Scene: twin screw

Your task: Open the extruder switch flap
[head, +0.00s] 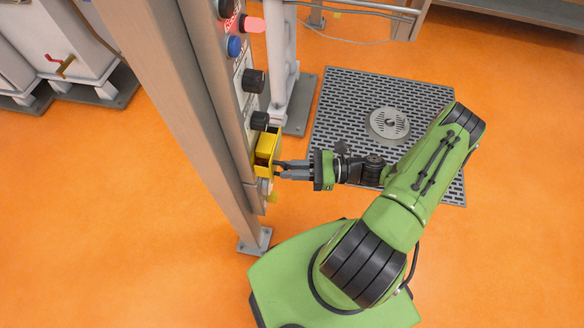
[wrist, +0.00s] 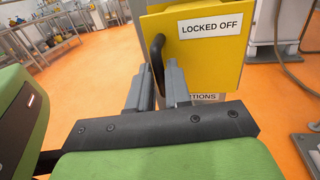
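The yellow switch flap (wrist: 215,60) carries a "LOCKED OFF" label (wrist: 210,26) and a black curved handle (wrist: 157,45) near its left edge in the wrist view. In the head view the yellow flap housing (head: 265,146) juts from the lower part of the control panel. My gripper (head: 279,169) reaches it from the right. In the wrist view my two fingers (wrist: 160,82) stand a small gap apart, with the handle's lower part between them. Whether they press on the handle I cannot tell. The switch behind the flap is hidden.
Above the flap, the panel has black knobs (head: 253,81), a blue button (head: 235,46) and a lit red button (head: 252,24). A grey post (head: 180,100) stands left of it. A dark floor grate (head: 345,110) lies behind my arm. Orange floor on the left is clear.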

